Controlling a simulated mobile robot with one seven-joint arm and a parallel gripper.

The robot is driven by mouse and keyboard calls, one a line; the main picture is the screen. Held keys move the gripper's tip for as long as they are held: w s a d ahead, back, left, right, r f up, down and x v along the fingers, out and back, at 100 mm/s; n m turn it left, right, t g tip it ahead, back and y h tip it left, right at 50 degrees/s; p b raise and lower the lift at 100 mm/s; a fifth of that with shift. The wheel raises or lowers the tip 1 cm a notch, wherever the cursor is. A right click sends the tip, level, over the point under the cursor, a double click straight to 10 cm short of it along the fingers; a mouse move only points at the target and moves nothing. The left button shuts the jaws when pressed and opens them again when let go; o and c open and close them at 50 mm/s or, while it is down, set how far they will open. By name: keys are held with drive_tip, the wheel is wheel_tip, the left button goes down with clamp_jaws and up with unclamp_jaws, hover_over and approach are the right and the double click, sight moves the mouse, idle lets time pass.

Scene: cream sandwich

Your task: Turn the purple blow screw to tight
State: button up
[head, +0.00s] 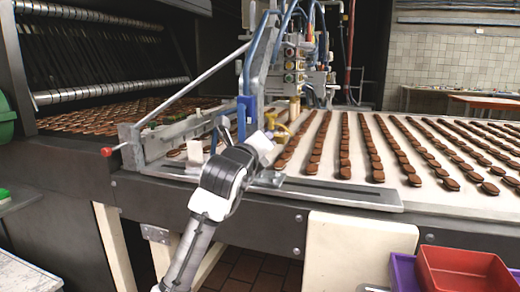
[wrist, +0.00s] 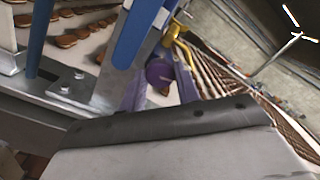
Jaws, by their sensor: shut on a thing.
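The purple blow screw (wrist: 158,72) shows as a small round purple knob near the middle of the wrist view. My gripper (wrist: 160,80) reaches it with its two fingers on either side, and it is shut on the knob. The grey body of my gripper fills the bottom of the wrist view. In the head view my gripper is at the machine frame near the front edge of the conveyor, and I cannot make out the screw there. How far the screw is turned cannot be told.
A blue upright bar (wrist: 135,32) and a grey metal bracket (wrist: 75,85) stand close on the left of my gripper. Yellow fittings (wrist: 182,38) are just beyond the screw. Rows of brown biscuits (head: 345,150) cover the conveyor. A red crate (head: 465,270) is at bottom right.

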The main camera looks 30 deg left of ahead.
drive_tip(key=shift+m, duration=1.1)
drive_tip(key=o, duration=0.7)
drive_tip(key=shift+s, duration=0.15)
drive_tip(key=b+v, duration=0.1)
drive_tip(key=v, duration=1.2)
drive_tip(key=shift+s+b, duration=0.3)
drive_tip(key=shift+b, duration=0.1)
